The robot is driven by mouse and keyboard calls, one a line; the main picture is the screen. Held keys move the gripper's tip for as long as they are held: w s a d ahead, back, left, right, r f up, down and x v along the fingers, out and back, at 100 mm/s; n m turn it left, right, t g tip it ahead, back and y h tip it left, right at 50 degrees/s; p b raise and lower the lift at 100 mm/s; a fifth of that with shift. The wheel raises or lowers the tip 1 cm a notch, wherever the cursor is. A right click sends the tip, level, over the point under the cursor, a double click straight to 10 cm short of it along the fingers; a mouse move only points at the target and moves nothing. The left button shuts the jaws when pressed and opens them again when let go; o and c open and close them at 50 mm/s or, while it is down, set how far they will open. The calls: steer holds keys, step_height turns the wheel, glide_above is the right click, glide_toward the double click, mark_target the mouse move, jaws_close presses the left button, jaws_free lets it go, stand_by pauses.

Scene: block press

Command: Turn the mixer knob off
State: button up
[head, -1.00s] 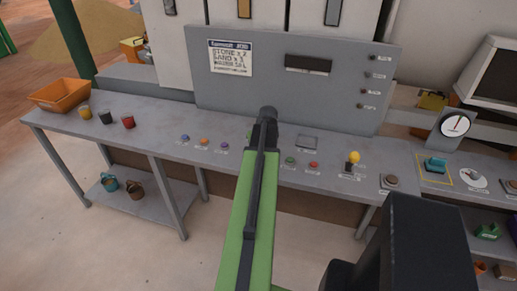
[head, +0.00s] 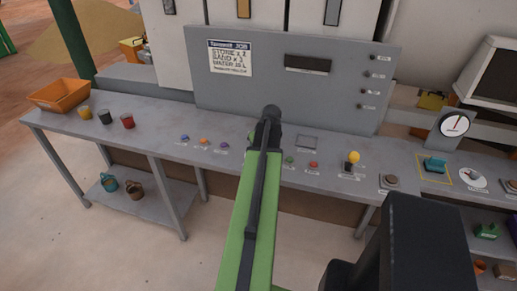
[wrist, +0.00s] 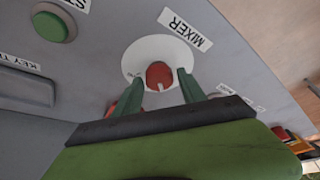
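The mixer knob (wrist: 159,75) is a red round knob with a white mark, on a white disc (wrist: 158,50) beside a MIXER label (wrist: 185,31). In the wrist view the mark points down toward my gripper; the small print on the disc is too small to read. My gripper (wrist: 161,74) has two green fingers, one on each side of the knob. They look spread, with a narrow gap on each side, and I cannot see firm contact. In the head view my green arm covers the knob and the fingers.
A green button (wrist: 54,25) stands near the knob. The head view shows a red button (head: 313,165), a yellow-topped lever (head: 353,158) and a dial gauge (head: 454,124) to the right. Several small coloured controls and an orange bin (head: 60,95) are left. The grey panel (head: 290,90) rises behind.

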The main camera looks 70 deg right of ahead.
steer(key=shift+o, duration=0.8)
steer(key=shift+s+r+p, duration=0.1)
steer(key=shift+r+p, duration=0.45)
steer(key=p+v, duration=1.5)
steer(key=v, duration=0.1)
steer(key=shift+a, duration=0.2)
